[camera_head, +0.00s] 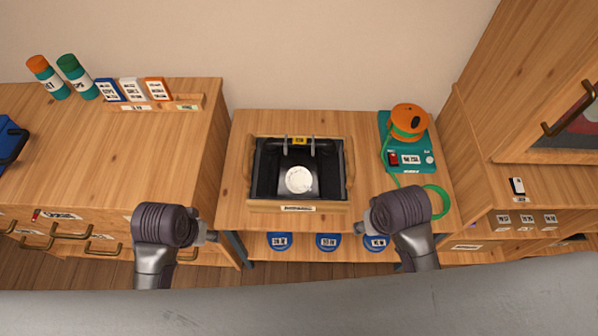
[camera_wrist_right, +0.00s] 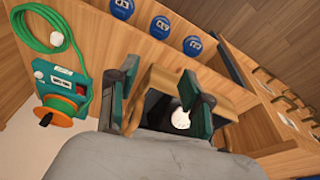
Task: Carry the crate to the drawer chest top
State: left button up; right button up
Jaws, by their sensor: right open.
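The crate (camera_head: 253,206) is a wooden box with a dark inside and a raised handle at its left and right ends. It stands level on the middle table (camera_head: 300,122), with a black item and a white disc (camera_head: 299,179) inside. My right gripper (camera_head: 362,224) is open and empty, near the crate's front right corner and apart from it. In the right wrist view the crate (camera_wrist_right: 226,102) shows beyond the spread fingers (camera_wrist_right: 160,78). My left gripper (camera_head: 209,235) is left of the crate's front; its fingers are too small to judge. A drawer chest (camera_head: 165,130) stands at left.
A teal device with an orange reel (camera_head: 408,122) and green hose (camera_head: 430,203) is right of the crate. A cabinet (camera_head: 530,100) stands far right.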

pick_arm(q)
jog(key=w+d, duration=0.1)
jog(key=w, duration=0.6)
pick_arm(e)
jog(key=w+a, duration=0.2)
jog(key=w, duration=0.5)
pick_arm(q)
notch_tip(320, 180, up, 10)
jog(key=g+h, duration=0.2)
jog(key=g, duration=0.1)
send_over(245, 155)
jog(key=a, duration=0.2)
pick_arm(e)
notch_tip(245, 155, up, 10)
jog(key=m+g+h, duration=0.2)
jog(key=g, duration=0.1)
send_over(351, 149)
jog(key=a, duration=0.3)
pick_arm(q)
jog(key=shift+a+f, duration=0.15)
jog(key=shift+a, duration=0.05)
pick_arm(e)
jog(key=shift+d+f, duration=0.1)
jog(key=shift+d, duration=0.1)
jog(key=shift+w, duration=0.1)
